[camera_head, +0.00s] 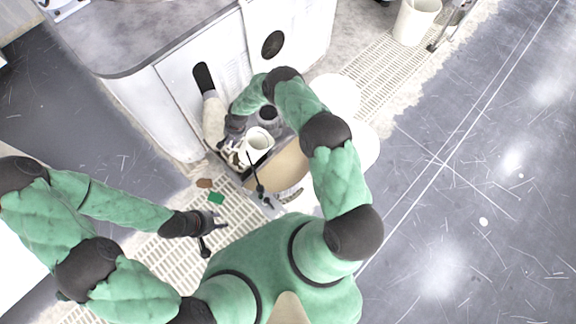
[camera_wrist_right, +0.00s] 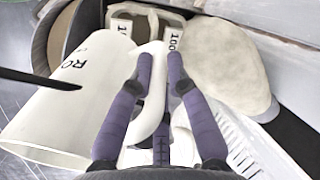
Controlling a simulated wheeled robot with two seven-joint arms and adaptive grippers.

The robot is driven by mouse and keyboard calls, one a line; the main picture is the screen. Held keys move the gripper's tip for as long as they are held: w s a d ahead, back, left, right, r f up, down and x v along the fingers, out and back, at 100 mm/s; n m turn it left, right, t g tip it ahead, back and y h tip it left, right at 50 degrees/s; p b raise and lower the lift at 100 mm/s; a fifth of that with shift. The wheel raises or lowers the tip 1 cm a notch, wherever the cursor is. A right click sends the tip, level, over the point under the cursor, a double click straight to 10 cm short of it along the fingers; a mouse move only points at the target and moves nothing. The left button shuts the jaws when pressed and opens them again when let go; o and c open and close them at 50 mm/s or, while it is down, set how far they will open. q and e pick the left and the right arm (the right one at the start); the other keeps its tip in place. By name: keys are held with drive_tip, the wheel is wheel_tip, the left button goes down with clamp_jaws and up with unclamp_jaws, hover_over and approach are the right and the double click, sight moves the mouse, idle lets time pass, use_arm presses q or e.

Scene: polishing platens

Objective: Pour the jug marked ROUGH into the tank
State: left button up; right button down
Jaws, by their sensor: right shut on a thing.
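The white jug (camera_wrist_right: 75,95) bears black letters starting "RO", the rest out of sight, in the right wrist view. My right gripper (camera_wrist_right: 160,72) is shut on its pale handle. In the head view the jug (camera_head: 257,143) shows its open mouth beside the right gripper (camera_head: 238,132), over the edge of a round tan-topped thing (camera_head: 285,168). I cannot tell whether that is the tank, nor how far the jug is tilted or what it holds. My left gripper (camera_head: 212,228) is open and empty, low over the pale grating, away from the jug.
A white cabinet (camera_head: 180,105) with a grey top stands behind. White containers marked "100" (camera_wrist_right: 128,22) and a white rounded lump (camera_wrist_right: 225,65) are close to my right gripper. Open floor lies right.

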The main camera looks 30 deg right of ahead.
drive_tip(key=shift+w+a+r+g+h+b, duration=0.1)
drive_tip(key=shift+w+a+g+h+b, duration=0.2)
drive_tip(key=shift+w+a+h+b, duration=0.15)
drive_tip(key=shift+a+f+h+b, duration=0.25)
drive_tip(key=shift+f+b, duration=0.25)
drive_tip(key=shift+b, duration=0.5)
drive_tip(key=shift+w+a+f+g+h+b, duration=0.2)
drive_tip(key=shift+w+f+g+h+b, duration=0.15)
drive_tip(key=shift+b, duration=0.8)
drive_tip(key=shift+w+a+f+g+h+b, duration=0.2)
drive_tip(key=shift+f+g+h+b, duration=0.3)
drive_tip(key=shift+b, duration=1.2)
drive_tip(key=shift+w+a+f+g+h+b, duration=0.15)
drive_tip(key=shift+h+b, duration=0.5)
drive_tip(key=shift+b, duration=1)
